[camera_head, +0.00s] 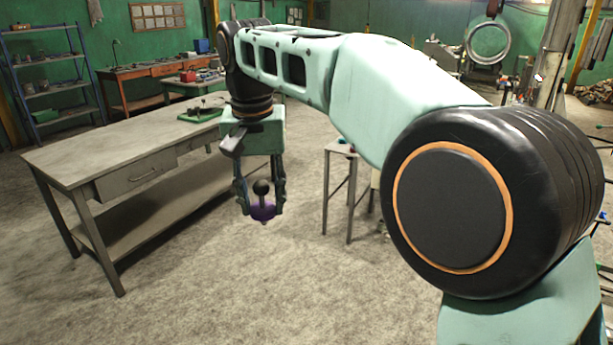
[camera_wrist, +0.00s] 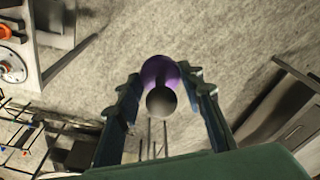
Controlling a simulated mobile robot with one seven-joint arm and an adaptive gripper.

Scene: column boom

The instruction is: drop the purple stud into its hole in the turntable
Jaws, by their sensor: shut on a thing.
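The purple stud (camera_head: 263,212) has a dark stem and a round dark knob. My gripper (camera_head: 261,203) is shut on it and holds it in the air over open floor, purple end down. In the wrist view the stud (camera_wrist: 157,69) shows between the fingers of my gripper (camera_wrist: 163,95), with its knob nearest the camera.
A small stand (camera_head: 341,149) is right of my gripper, partly hidden by my arm. A long grey workbench (camera_head: 105,150) with a drawer stands at left. In the wrist view an orange thing (camera_wrist: 5,32) lies by the disc. Bare floor lies below my gripper.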

